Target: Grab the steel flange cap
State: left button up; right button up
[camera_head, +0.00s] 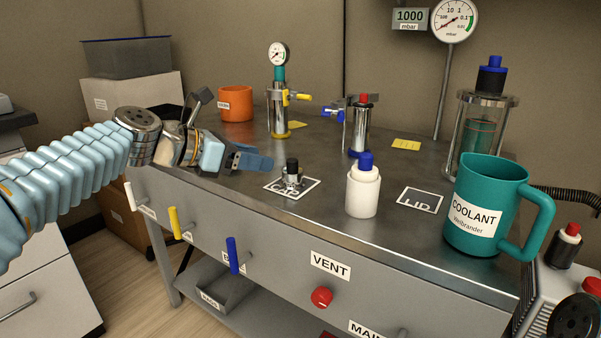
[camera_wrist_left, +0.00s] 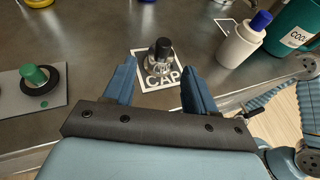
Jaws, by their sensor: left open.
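The steel flange cap (camera_head: 292,180) is a small round steel piece with a black knob on top. It stands upright on the mat marked CAP (camera_head: 312,185). My left gripper (camera_head: 257,157) is open and empty, just left of the cap in the head view. In the left wrist view the cap (camera_wrist_left: 160,58) shows ahead of and between the two blue fingers of the left gripper (camera_wrist_left: 158,70), apart from both. The cap's lower edge is hard to make out at this size.
A white bottle with a blue top (camera_head: 363,190) stands right of the cap. Beyond it are an empty LID mat (camera_head: 420,201) and a teal COOLANT mug (camera_head: 480,195). Steel gauge and valve fittings (camera_head: 279,108) and an orange cup (camera_head: 235,104) stand behind. The bench's front edge is near.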

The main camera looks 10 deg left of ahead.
aim_at(299, 169)
pick_arm(q)
jog(key=x, duration=0.5)
jog(key=shift+f, duration=0.1)
jog(key=x, duration=0.4)
jog(key=b+x, duration=0.1)
jog(key=x, duration=0.1)
jog(key=shift+d+r, duration=0.25)
jog(key=shift+r, duration=0.05)
jog(key=shift+c, duration=0.2)
grip_shut()
